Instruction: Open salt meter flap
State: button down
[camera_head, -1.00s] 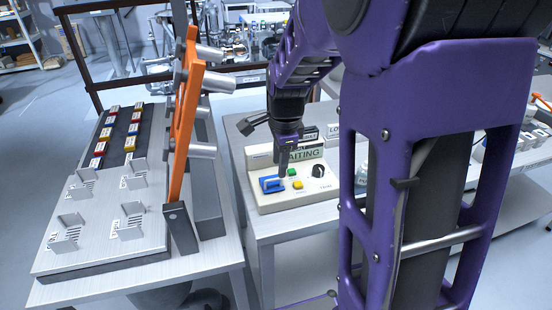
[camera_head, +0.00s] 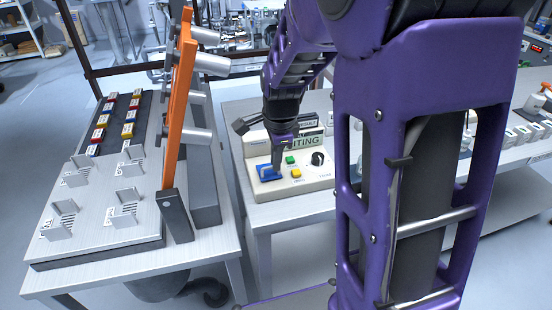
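A beige control box (camera_head: 309,183) stands on the middle table. It carries a blue part (camera_head: 264,173) at its left, which may be the flap, a green button (camera_head: 290,160), a yellow button (camera_head: 296,174) and a black knob (camera_head: 318,158). A sign reading "…ITING" (camera_head: 310,141) stands at its back. My gripper (camera_head: 276,170) points down at the blue part's right side and overlaps it in the view. I cannot tell whether they touch. The fingers look close together and are too small to judge. No wrist view is given.
An orange upright panel (camera_head: 178,105) with grey cylinders stands left of the box. The left table holds a metal plate with brackets (camera_head: 110,225) and several coloured blocks (camera_head: 104,120). My purple arm hides the area right of the box.

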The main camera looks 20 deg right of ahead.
jog(key=shift+r, duration=0.1)
dwell(0.3)
jog(key=shift+w+r+g+p, duration=0.4)
jog(key=shift+w+g+p, duration=0.15)
jog(key=shift+g+p, duration=0.3)
jog(key=shift+w+r+g, duration=0.2)
jog(key=shift+w+g, duration=0.3)
jog(key=shift+g, duration=0.35)
jog(key=g, duration=0.1)
jog(key=w+g, duration=0.2)
jog(key=shift+w+r+g, duration=0.2)
jog(key=shift+r+g, duration=0.05)
jog(key=shift+g, duration=0.05)
jog(key=shift+w+g, duration=0.55)
jog(key=shift+g, duration=0.35)
jog(key=shift+w+g, duration=0.55)
jog(key=shift+g, duration=0.35)
jog(key=c, duration=0.9)
grip_release()
jog(key=shift+c, duration=0.2)
